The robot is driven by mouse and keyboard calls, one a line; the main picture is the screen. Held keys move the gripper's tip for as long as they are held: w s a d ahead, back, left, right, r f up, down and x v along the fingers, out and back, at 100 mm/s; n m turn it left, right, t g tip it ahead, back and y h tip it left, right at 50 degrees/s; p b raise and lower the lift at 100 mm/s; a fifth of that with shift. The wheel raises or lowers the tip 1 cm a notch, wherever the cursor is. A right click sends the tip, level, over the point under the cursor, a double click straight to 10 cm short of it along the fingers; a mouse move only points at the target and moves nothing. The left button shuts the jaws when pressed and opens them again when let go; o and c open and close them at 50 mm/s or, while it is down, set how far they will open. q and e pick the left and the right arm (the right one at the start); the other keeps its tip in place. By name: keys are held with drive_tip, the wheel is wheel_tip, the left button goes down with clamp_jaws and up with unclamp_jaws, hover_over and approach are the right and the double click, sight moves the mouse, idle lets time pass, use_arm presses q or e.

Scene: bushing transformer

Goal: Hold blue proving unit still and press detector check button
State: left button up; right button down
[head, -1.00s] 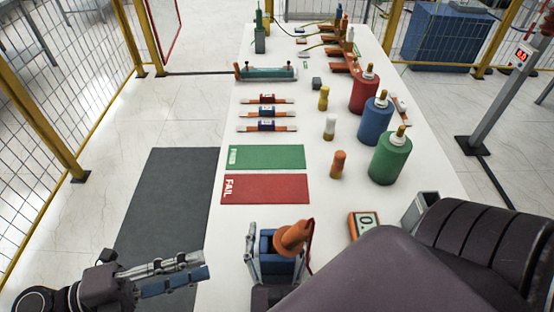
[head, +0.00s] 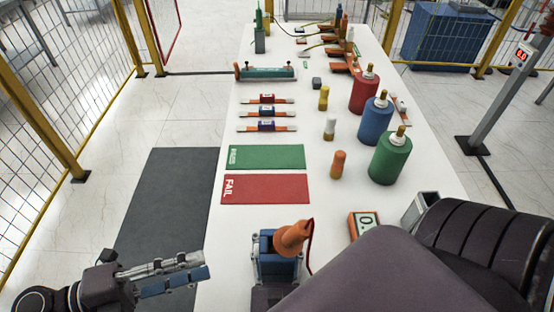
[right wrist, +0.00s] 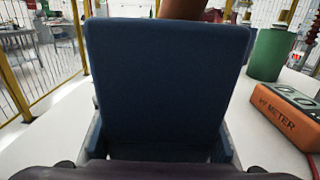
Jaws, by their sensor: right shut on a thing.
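The blue proving unit (head: 267,241) stands at the near end of the white table. My right gripper (head: 277,258) is shut on its sides, and the unit fills the right wrist view (right wrist: 165,85). An orange cone-shaped part (head: 292,238) sits at the unit's top, tilted, with a thin red cable at its right; its lower end also shows in the right wrist view (right wrist: 184,9). I cannot make out a detector check button. My left gripper (head: 206,265) is empty, left of the table, with its two fingers a little apart, well away from the unit.
An orange meter (head: 362,224) lies right of the unit, partly behind my right arm. The red FAIL mat (head: 265,189) and a green mat (head: 267,157) lie beyond. Red, blue and green (head: 389,160) cylinders stand along the right side. The table between unit and FAIL mat is clear.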

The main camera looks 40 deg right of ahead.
use_arm(q)
clamp_jaws()
idle(1.4)
